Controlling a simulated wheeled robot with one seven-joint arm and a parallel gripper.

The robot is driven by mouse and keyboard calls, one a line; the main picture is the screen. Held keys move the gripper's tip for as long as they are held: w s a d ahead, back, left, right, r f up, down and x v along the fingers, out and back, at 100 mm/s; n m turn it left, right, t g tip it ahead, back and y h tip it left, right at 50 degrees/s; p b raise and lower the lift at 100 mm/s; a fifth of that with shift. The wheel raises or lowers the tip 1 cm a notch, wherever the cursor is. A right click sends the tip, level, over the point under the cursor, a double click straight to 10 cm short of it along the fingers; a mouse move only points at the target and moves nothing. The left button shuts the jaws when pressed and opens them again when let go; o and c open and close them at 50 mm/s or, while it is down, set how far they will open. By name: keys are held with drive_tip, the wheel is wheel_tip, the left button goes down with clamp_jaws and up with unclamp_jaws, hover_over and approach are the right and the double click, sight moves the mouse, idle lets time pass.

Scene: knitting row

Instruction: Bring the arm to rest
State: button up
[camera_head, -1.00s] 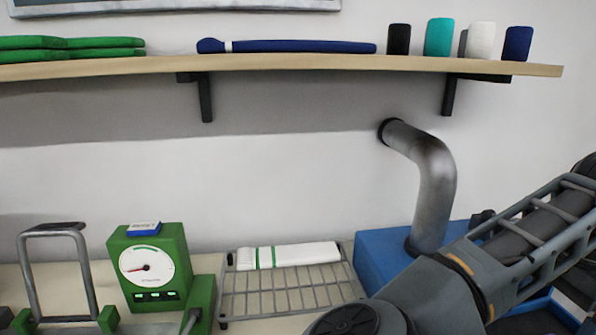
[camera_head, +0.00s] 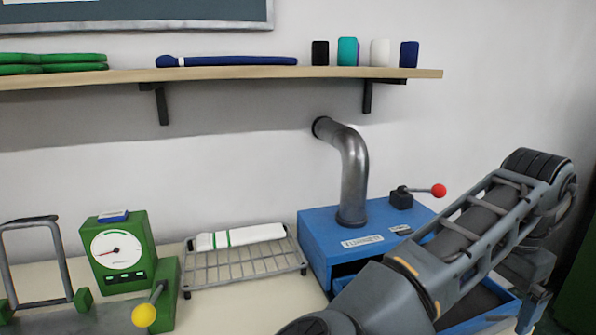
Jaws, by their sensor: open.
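My arm reaches in from the lower right in the head view, bent at a raised joint near the right side. My gripper is not in the picture, so its jaws and anything near them are hidden. The arm's links pass in front of the blue machine (camera_head: 325,230) and cover part of its open front tray.
A wire rack (camera_head: 230,272) holds a white roll with green stripes (camera_head: 240,236). Left of it stand a green dial gauge (camera_head: 137,228) with a yellow-knobbed lever (camera_head: 145,315) and a metal frame. A grey pipe (camera_head: 354,175) and red-knobbed lever (camera_head: 438,190) top the machine. A shelf (camera_head: 230,73) hangs above.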

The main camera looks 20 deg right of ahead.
drive_tip(key=s+d+r+n+t+h, duration=0.2)
drive_tip(key=d+n+h, duration=0.1)
drive_tip(key=d+h, duration=0.4)
drive_tip(key=s+d+r+n+t+h, duration=0.1)
drive_tip(key=d+r+n+h, duration=0.3)
drive_tip(key=d, duration=0.6)
drive_tip(key=s+a+f+n+t+y, duration=0.35)
drive_tip(key=a+f+n+t, duration=0.3)
drive_tip(key=a, duration=0.35)
drive_tip(key=s+a+f+n+t+y, duration=0.3)
drive_tip(key=s+a+f+n+t, duration=0.3)
drive_tip(key=a, duration=0.5)
drive_tip(key=s+a+r+m+y, duration=0.1)
drive_tip(key=s+a+y, duration=0.4)
drive_tip(key=s+a, duration=1.1)
drive_tip(key=shift+s+m+g, duration=0.35)
drive_tip(key=shift+s+m, duration=0.1)
drive_tip(key=shift+s, duration=0.25)
